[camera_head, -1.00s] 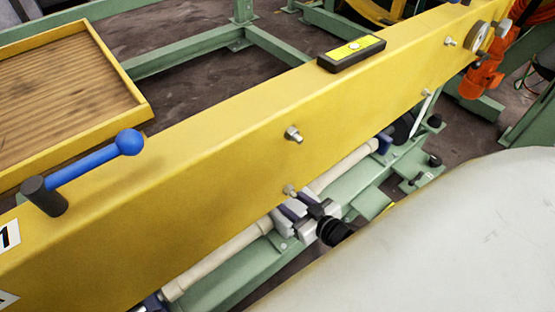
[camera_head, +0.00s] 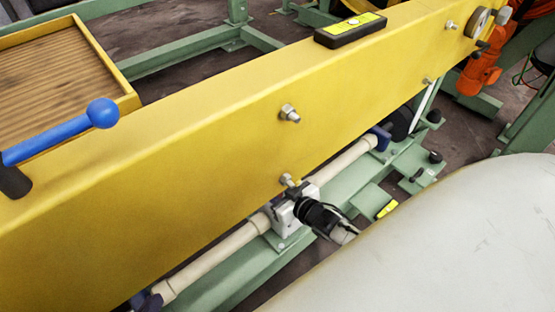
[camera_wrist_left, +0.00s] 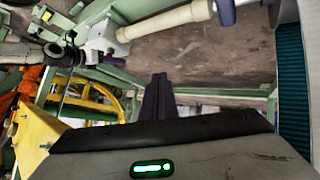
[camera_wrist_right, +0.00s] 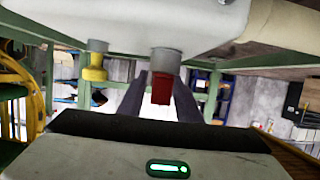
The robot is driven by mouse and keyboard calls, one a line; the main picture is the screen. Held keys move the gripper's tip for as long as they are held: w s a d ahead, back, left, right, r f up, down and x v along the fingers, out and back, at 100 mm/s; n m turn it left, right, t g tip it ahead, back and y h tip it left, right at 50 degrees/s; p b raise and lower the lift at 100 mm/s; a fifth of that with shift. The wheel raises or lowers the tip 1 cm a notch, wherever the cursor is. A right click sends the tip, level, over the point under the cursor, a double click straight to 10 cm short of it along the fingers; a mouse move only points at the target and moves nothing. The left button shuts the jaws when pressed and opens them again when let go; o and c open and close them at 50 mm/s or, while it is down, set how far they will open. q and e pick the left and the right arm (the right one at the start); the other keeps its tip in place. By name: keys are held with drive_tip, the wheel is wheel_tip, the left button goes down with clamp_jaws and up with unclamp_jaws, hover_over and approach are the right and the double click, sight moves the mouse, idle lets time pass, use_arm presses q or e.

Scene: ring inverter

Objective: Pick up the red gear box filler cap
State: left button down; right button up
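The red filler cap (camera_wrist_right: 161,88) shows in the right wrist view on the grey neck of a pale gear box (camera_wrist_right: 120,22). My right gripper (camera_wrist_right: 161,78) is open, with one dark finger on each side of the cap; I cannot tell whether either touches it. In the head view the gear box (camera_head: 280,219) sits on the shaft below the yellow beam, with a black wrist-like part against it; the cap is hidden there. My left gripper (camera_wrist_left: 158,76) is shut and empty in the left wrist view, apart from the pale shaft.
The long yellow beam (camera_head: 190,150) stands above the pale shaft (camera_head: 220,252). A blue-knobbed lever (camera_head: 55,133) and a black-and-yellow level (camera_head: 350,29) are on its top. A yellow fitting (camera_wrist_right: 95,66) is beside the red cap. Green framework (camera_head: 240,275) lies below.

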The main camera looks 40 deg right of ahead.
clamp_jaws()
